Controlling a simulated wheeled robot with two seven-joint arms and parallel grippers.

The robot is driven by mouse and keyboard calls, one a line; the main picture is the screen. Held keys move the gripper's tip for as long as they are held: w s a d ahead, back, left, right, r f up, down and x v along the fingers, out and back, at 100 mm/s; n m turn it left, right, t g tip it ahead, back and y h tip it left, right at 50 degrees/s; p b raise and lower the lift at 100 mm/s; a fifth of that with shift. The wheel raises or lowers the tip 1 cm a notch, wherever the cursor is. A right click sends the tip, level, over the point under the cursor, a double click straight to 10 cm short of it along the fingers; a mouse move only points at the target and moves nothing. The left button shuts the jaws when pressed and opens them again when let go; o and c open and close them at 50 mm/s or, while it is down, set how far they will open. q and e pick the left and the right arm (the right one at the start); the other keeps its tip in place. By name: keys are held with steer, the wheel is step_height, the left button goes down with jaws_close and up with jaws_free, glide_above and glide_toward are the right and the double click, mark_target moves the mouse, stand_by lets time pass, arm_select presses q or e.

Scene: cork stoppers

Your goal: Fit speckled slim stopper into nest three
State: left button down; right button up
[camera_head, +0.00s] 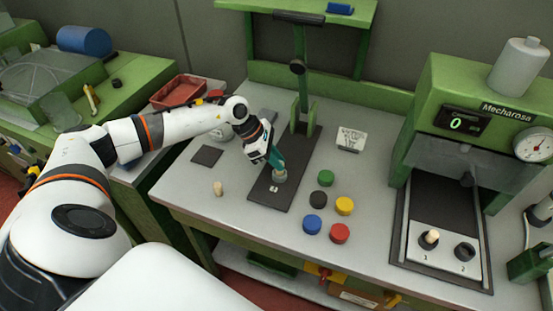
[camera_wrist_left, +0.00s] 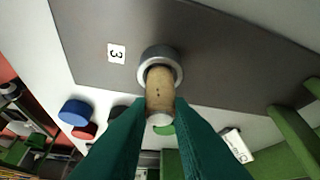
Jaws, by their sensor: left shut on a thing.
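The speckled slim stopper (camera_wrist_left: 159,92) is a tan cork with a few small dark spots. In the left wrist view it sits between the teal fingertips of my left gripper (camera_wrist_left: 160,108), which is shut on it. Nest three (camera_wrist_left: 147,60) is a grey metal ring on a dark plate, beside a white label marked 3 (camera_wrist_left: 116,53). The stopper's far end overlaps the ring's opening; I cannot tell how deep it is. In the head view my left gripper (camera_head: 278,162) is directly above nest three (camera_head: 280,178) and hides most of the stopper. My right gripper is not in view.
A pale stopper (camera_head: 218,188) stands on the table to the left. Green (camera_head: 326,178), black (camera_head: 318,199), yellow (camera_head: 344,206), blue (camera_head: 312,225) and red (camera_head: 340,233) caps lie right of the plate. A green post (camera_head: 302,85) rises behind. Another stopper (camera_head: 430,237) is in the right machine.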

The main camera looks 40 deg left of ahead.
arm_select(q)
steer(key=shift+f+b, duration=0.65)
steer(key=shift+f, duration=0.05)
stand_by(0.7)
steer(key=c, duration=1.2)
jaws_free()
steer(key=shift+c, duration=0.2)
steer(key=shift+r, duration=0.1)
steer(key=shift+a+r, duration=0.25)
steer(key=b+v, duration=0.2)
steer(key=v, duration=0.9)
steer(key=shift+r+b, duration=0.2)
steer(key=shift+b, duration=0.1)
steer(key=shift+s+f, duration=0.1)
steer(key=shift+s, duration=0.05)
